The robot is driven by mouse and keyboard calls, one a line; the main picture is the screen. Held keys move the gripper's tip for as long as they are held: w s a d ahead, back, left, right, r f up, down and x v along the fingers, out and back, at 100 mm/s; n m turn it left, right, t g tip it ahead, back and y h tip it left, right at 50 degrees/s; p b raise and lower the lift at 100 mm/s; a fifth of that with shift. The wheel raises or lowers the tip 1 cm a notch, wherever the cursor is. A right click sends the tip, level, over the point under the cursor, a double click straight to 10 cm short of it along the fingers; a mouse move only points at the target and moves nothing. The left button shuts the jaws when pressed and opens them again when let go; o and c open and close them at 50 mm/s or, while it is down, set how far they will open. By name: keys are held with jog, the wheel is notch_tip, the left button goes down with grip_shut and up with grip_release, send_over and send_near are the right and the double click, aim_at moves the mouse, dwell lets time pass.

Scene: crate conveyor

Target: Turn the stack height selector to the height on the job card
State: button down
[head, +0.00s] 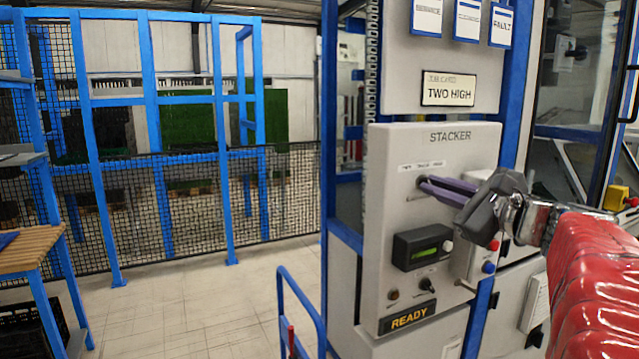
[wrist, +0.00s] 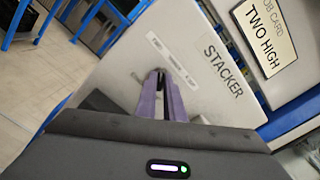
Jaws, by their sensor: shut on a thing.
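The job card (head: 448,90) reads TWO HIGH and hangs above the grey STACKER panel (head: 390,150). It also shows in the wrist view (wrist: 268,32). My gripper (head: 425,184) has two purple fingers reaching to the panel just below the small label strip (head: 428,165). In the wrist view the fingers (wrist: 162,78) are close together, shut on the selector at the panel face. The selector itself is mostly hidden by the fingertips, so its setting cannot be read. The label strip's words are too small to read surely.
Below my gripper, the panel has a small green-lit display (head: 424,252), a toggle, a lamp and a READY sign (head: 407,318). Red and blue buttons (head: 488,267) sit to the right.

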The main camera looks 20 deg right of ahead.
jog(key=shift+f+n, duration=0.1)
jog(key=shift+n, duration=0.4)
jog(key=c, duration=1.9)
grip_release()
jog(key=shift+o, duration=0.2)
jog(key=shift+s, duration=0.1)
jog(key=s, duration=1.3)
jog(key=shift+s+d, duration=0.15)
jog(key=shift+s, duration=0.2)
